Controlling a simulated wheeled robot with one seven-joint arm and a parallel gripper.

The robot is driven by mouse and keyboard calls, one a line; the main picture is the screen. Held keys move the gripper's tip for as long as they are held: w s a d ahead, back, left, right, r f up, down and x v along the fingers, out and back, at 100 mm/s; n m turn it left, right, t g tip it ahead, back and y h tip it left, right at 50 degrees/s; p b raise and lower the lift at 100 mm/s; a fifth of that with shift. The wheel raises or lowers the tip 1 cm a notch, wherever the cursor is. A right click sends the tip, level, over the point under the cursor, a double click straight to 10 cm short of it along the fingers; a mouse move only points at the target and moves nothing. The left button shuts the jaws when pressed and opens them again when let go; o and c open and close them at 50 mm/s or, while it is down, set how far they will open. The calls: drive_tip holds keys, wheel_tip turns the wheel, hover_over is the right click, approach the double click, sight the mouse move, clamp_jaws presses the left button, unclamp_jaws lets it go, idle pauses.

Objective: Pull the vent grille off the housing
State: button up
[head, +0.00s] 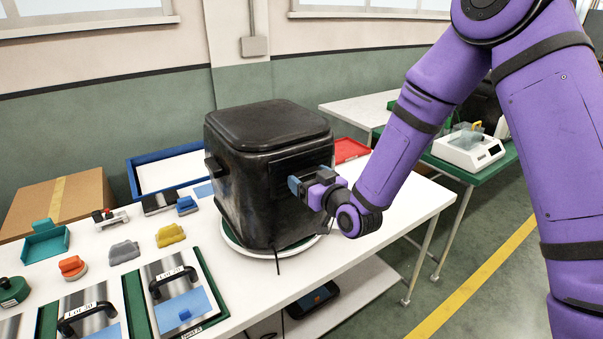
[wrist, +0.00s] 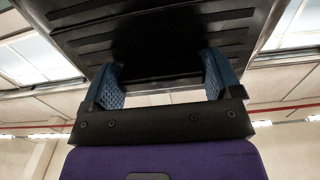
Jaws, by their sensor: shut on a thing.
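The housing (head: 265,140) is a dark, worn, box-shaped fryer with a rounded lid, standing upright on a round white-rimmed base on the table. The vent grille (wrist: 150,38) shows in the wrist view as a black face with slanted slots; in the head view it is on the housing's right-hand side, partly hidden by my gripper (head: 298,187). My gripper's two blue textured fingers (wrist: 165,72) stand apart on either side of a dark part of the grille and are shut on it. No clear gap shows between grille and housing.
The white table (head: 395,200) holds small coloured parts, metal plates with handles and a blue-rimmed tray (head: 135,182) left of the housing. A red tray (head: 350,149) lies behind it. A white scale (head: 467,149) stands on another bench. Floor at the right is open.

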drive_tip(key=shift+v, duration=0.95)
idle(0.6)
drive_tip(key=shift+v, duration=1.8)
drive_tip(key=shift+v, duration=1.55)
drive_tip(key=shift+f, duration=0.1)
